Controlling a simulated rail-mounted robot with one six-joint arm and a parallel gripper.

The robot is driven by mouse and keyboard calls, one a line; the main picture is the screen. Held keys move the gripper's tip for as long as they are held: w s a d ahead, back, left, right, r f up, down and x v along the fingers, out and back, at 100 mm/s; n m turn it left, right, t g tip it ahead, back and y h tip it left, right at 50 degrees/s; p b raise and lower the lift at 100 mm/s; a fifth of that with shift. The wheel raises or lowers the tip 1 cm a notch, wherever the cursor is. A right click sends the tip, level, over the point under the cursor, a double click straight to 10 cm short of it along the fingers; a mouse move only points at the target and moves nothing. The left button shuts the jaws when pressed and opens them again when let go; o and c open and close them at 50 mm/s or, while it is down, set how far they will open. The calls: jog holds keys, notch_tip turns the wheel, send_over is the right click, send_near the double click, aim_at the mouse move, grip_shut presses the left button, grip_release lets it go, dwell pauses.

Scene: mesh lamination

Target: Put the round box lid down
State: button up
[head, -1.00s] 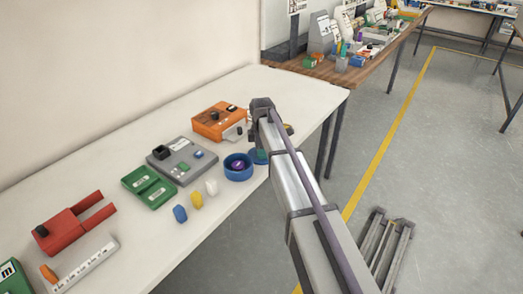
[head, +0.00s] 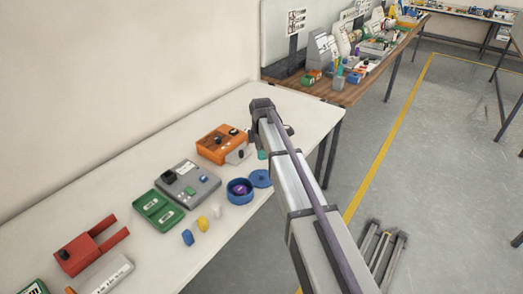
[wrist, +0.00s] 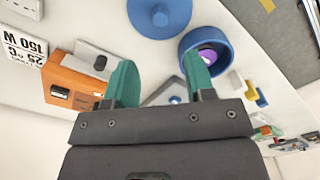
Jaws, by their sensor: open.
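The round blue lid (head: 261,178) lies flat on the white table, just right of the round blue box (head: 232,197). In the wrist view the lid (wrist: 176,22) shows its knob upward. The open box (wrist: 190,45) has a purple thing (wrist: 208,56) inside. The lid is beside the box, not on it. My gripper (wrist: 160,82) has its teal fingers apart with nothing between them. In the head view one teal fingertip (head: 262,155) shows beyond the lid; the rest of the gripper is mostly hidden by my arm.
An orange box (head: 222,144), a grey device (head: 187,185) and a green tray (head: 158,210) stand left of my gripper. A red fork-shaped thing (head: 85,248) is further left. The table's right end is bare.

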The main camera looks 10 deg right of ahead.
jog(key=s+m, duration=1.7)
jog(key=s, duration=1.2)
jog(key=shift+s+r, duration=0.15)
jog(key=shift+s, duration=0.25)
